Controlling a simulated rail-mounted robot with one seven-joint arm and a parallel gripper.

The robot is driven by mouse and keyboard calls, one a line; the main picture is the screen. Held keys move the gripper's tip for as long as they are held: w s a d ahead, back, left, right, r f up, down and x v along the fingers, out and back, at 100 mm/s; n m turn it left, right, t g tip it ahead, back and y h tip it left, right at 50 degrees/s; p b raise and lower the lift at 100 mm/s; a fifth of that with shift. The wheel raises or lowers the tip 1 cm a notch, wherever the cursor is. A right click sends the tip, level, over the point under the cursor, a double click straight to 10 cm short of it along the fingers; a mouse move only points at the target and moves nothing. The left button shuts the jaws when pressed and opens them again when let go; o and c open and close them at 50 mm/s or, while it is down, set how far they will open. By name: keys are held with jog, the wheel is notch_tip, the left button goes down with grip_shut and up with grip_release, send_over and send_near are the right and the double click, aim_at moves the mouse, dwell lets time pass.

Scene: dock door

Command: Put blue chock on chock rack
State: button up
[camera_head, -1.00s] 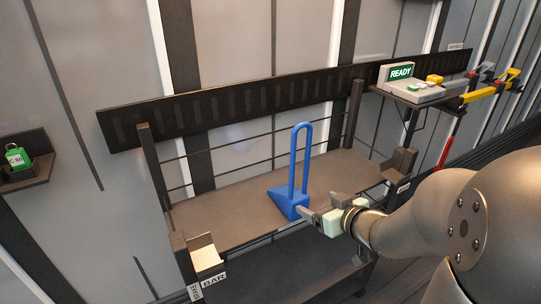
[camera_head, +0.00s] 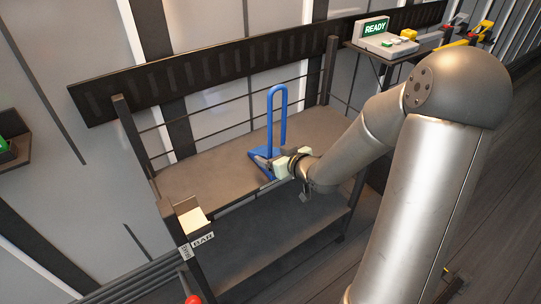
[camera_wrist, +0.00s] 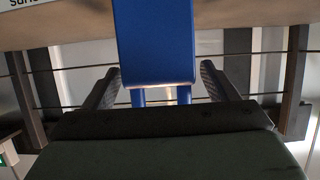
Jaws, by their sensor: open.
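The blue chock (camera_head: 277,115), a wedge base with a tall looped handle, stands upright on the upper shelf (camera_head: 205,172) of a dark metal stand. My gripper (camera_head: 266,165) is open at the chock's base, at the shelf's front edge. In the wrist view, the chock (camera_wrist: 153,45) shows between my two spread fingers (camera_wrist: 159,70), with a visible gap on each side. My gripper hides part of the chock's base in the head view. No label in view names a chock rack, so I cannot tell which thing it is.
A lower shelf (camera_head: 270,225) lies under the upper one. A small holder (camera_head: 193,220) with a BAR label is at the stand's front left. A READY box (camera_head: 385,38) sits on a wall shelf at the upper right. A red knob (camera_head: 192,299) shows at the bottom.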

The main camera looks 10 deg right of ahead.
jog(key=shift+x, duration=1.4)
jog(key=c, duration=1.3)
jog(key=shift+r, duration=0.1)
jog(key=c, duration=0.4)
jog(key=shift+c, duration=0.2)
